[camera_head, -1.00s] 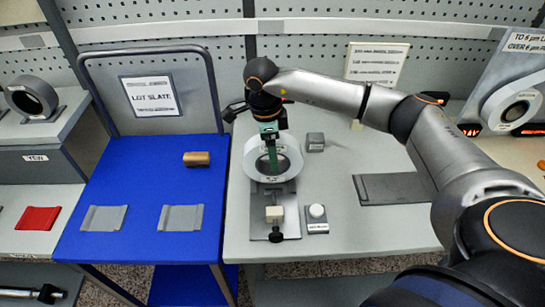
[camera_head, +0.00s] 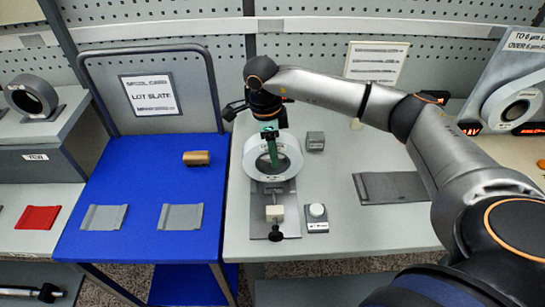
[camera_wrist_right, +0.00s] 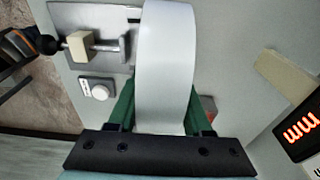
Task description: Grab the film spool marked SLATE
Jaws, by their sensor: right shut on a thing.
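A white ring-shaped film spool (camera_head: 257,172) stands at the clamp fixture (camera_head: 262,224) on the light grey bench. I cannot read any mark on it. My right gripper (camera_head: 271,147) comes down from above, with a green finger across the spool's opening. In the right wrist view the spool's broad white rim (camera_wrist_right: 166,65) lies between the two green fingers (camera_wrist_right: 161,110), and the gripper is shut on it. I cannot tell whether the spool still touches the fixture. A sign reading LOT SLATE (camera_head: 150,95) hangs on the blue cart's frame. My left gripper is not in view.
The blue cart (camera_head: 130,235) left of the bench holds a copper-coloured cylinder (camera_head: 197,158) and two grey cradles (camera_head: 104,217). A white button box (camera_head: 316,217), a small grey block (camera_head: 315,140) and a dark grey plate (camera_head: 390,187) are on the bench. A dark ring (camera_head: 32,97) stands far left.

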